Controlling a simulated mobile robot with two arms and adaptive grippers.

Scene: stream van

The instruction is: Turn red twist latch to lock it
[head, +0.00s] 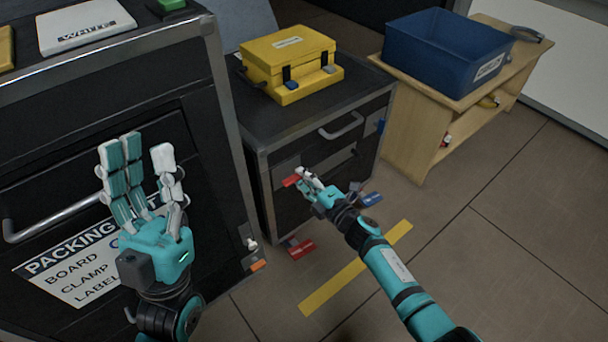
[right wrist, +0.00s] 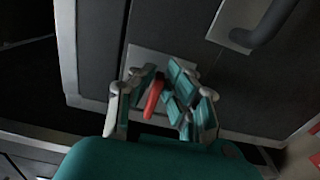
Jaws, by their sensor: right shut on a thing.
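The red twist latch (head: 291,181) is on the front of the black cabinet below the yellow case. In the right wrist view the latch (right wrist: 153,98) stands tilted between my fingers, in front of a grey mounting plate (right wrist: 158,62). My right gripper (head: 307,181) is at the latch; in the right wrist view its fingers (right wrist: 160,95) are closed around it, partly hiding it. My left gripper (head: 140,165) is open and empty, raised in front of the left cabinet, away from the latch.
A yellow case (head: 288,58) sits on the black cabinet (head: 325,95). The cabinet has a grey drawer handle (head: 341,126). Red (head: 301,249) and blue (head: 371,199) tags show low near it. A blue bin (head: 440,50) stands on a wooden shelf (head: 420,125). The floor at right is clear.

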